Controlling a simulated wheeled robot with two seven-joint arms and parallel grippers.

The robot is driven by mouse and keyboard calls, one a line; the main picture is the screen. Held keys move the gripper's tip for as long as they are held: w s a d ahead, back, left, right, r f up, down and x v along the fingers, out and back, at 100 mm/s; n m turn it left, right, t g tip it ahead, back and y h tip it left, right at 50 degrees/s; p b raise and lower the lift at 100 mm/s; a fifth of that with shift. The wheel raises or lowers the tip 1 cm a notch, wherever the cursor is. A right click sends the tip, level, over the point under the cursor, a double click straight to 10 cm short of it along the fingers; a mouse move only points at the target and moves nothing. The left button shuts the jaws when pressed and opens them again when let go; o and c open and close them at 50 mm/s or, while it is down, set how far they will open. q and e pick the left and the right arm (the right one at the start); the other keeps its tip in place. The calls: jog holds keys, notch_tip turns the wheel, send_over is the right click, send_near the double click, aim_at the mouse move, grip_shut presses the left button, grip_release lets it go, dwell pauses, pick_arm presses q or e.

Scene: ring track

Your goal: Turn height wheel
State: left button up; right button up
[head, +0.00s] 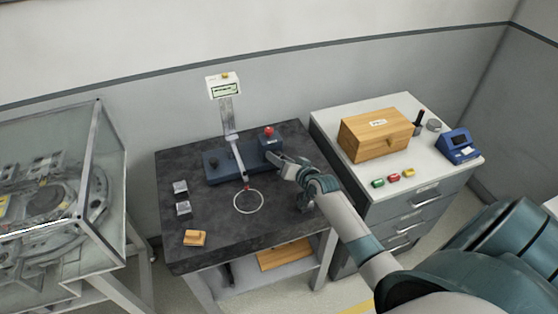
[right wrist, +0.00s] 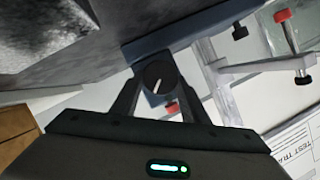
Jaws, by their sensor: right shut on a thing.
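The measuring stand (head: 232,160) has a dark blue base, an upright column with a display on top, and an arm slanting down toward the granite table. A blue block (head: 271,145) with a red knob on top is at the base's right end. My right gripper (head: 277,160) reaches the front of this block from the right. In the right wrist view the height wheel (right wrist: 159,77), a round black knob with a white line, sits between the two fingers of my right gripper (right wrist: 159,84), which are shut on it. The head view hides the wheel behind the gripper. My left gripper is out of view.
A white ring (head: 248,201) lies on the dark table (head: 215,235). Two small grey blocks (head: 181,197) and a wooden block (head: 195,238) are at left. A drawer cabinet (head: 330,128) with a wooden box (head: 375,135) stands at right, close to my right arm.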

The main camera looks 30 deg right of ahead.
dwell(0.3)
jog(key=o, duration=1.1)
jog(key=shift+s, duration=0.1)
jog(key=b+v, duration=0.4)
jog(key=v, duration=1.3)
jog(key=shift+s, duration=0.1)
